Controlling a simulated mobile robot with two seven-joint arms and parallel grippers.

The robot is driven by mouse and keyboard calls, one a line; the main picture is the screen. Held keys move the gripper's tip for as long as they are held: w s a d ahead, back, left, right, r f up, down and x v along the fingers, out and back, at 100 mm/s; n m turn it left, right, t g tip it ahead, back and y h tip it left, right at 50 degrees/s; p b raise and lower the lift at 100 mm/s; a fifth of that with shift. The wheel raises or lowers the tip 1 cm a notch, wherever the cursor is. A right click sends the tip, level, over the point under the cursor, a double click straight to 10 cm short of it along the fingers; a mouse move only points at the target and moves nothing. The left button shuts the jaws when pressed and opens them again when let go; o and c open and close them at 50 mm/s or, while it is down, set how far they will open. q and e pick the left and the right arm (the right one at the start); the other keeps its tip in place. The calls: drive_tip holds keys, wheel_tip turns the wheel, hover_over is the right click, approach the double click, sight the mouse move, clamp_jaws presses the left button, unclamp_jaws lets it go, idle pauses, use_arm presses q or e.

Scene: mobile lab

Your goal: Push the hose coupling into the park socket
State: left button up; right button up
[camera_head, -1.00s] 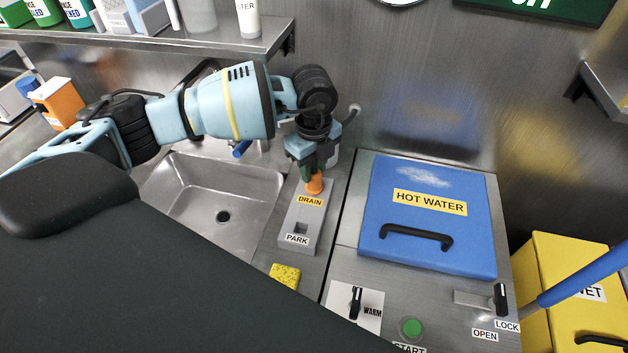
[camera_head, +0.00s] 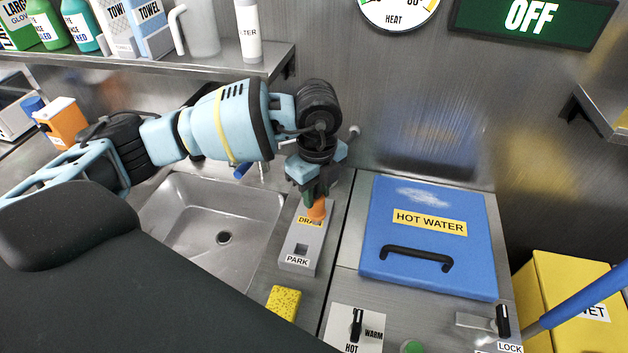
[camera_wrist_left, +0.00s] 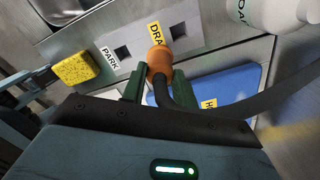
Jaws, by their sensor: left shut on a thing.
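The orange hose coupling (camera_head: 316,210) is held upright over the DRAIN end of the grey socket block (camera_head: 312,250), covering part of the DRAIN label. My left gripper (camera_head: 317,196) is shut on it. In the left wrist view the coupling (camera_wrist_left: 159,62) sits between the green fingers (camera_wrist_left: 152,85), with a dark hose running back from it. That view shows the square drain hole uncovered, so the coupling appears out of it. My right gripper is not seen.
A sink (camera_head: 210,225) lies left of the block. A yellow sponge (camera_head: 284,303) lies in front of it. The blue HOT WATER lid (camera_head: 430,240) with a black handle is to the right. A shelf (camera_head: 200,62) with bottles hangs above. A white bottle (camera_wrist_left: 280,12) shows in the wrist view.

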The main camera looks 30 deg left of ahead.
use_arm(q)
drive_tip(key=s+d+r, duration=0.1)
drive_tip(key=s+d, duration=0.5)
drive_tip(key=s, duration=0.3)
drive_tip(key=shift+s+d, duration=0.25)
drive_tip(key=shift+d, duration=0.15)
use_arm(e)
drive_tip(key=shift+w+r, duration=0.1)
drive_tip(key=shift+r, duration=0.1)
use_arm(q)
drive_tip(key=shift+s, duration=0.1)
